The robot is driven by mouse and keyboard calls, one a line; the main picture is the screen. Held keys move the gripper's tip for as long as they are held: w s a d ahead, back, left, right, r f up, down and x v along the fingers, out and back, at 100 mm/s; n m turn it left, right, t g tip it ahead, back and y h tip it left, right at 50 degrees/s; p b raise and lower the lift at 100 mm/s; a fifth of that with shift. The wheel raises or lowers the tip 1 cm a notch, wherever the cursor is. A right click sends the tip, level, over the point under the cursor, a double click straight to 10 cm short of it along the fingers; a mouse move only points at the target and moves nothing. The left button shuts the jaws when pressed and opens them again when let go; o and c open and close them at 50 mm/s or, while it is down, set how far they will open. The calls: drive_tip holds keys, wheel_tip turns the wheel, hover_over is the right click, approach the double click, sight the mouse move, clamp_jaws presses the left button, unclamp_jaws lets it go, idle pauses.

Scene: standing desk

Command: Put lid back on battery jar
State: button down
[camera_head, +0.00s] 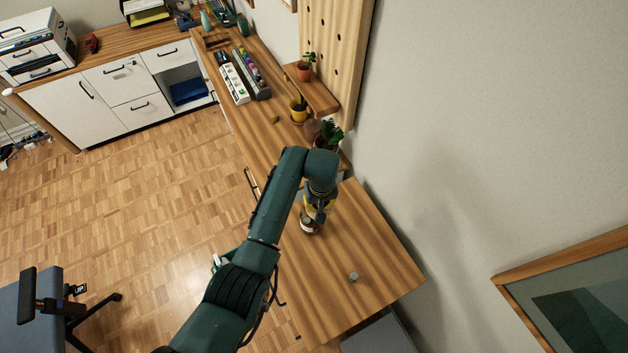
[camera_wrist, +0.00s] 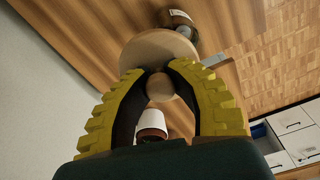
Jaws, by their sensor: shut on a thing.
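My gripper (camera_wrist: 158,82) has yellow ribbed fingers and is shut on the round knob of a pale wooden lid (camera_wrist: 150,50) in the wrist view. The lid's disc is beyond the fingertips. The battery jar (camera_wrist: 180,17), brownish with a light label, shows past the lid's edge and is partly cut off by the frame. In the head view the jar (camera_head: 308,228) stands on the desk just below my gripper (camera_head: 314,208). The lid is hard to make out there, and I cannot tell whether it touches the jar.
The wooden desk (camera_head: 345,245) is mostly clear in front, with a small grey object (camera_head: 353,277) on it. A potted plant (camera_head: 330,132) stands close behind my arm by the wall. A yellow pot (camera_head: 298,112) and several desk items stand farther back.

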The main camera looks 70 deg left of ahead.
drive_tip(key=shift+s+a+r+n, duration=0.5)
drive_tip(key=shift+s+a+r, duration=0.25)
drive_tip(key=shift+a, duration=0.15)
drive_tip(key=shift+s+a+f, duration=0.1)
drive_tip(key=shift+s+a, duration=0.1)
drive_tip(key=shift+s, duration=0.05)
wheel_tip(320, 180, down, 7)
drive_tip(key=b, duration=0.5)
drive_tip(key=shift+r, duration=0.2)
drive_tip(key=shift+s+d+f, duration=0.1)
drive_tip(key=shift+s+f, duration=0.1)
drive_tip(key=shift+s, duration=0.05)
drive_tip(key=shift+w+f, duration=0.2)
drive_tip(key=shift+f, duration=0.15)
idle(0.9)
idle(0.3)
drive_tip(key=c, duration=1.1)
unclamp_jaws()
drive_tip(key=o, duration=0.6)
drive_tip(key=shift+f, duration=0.2)
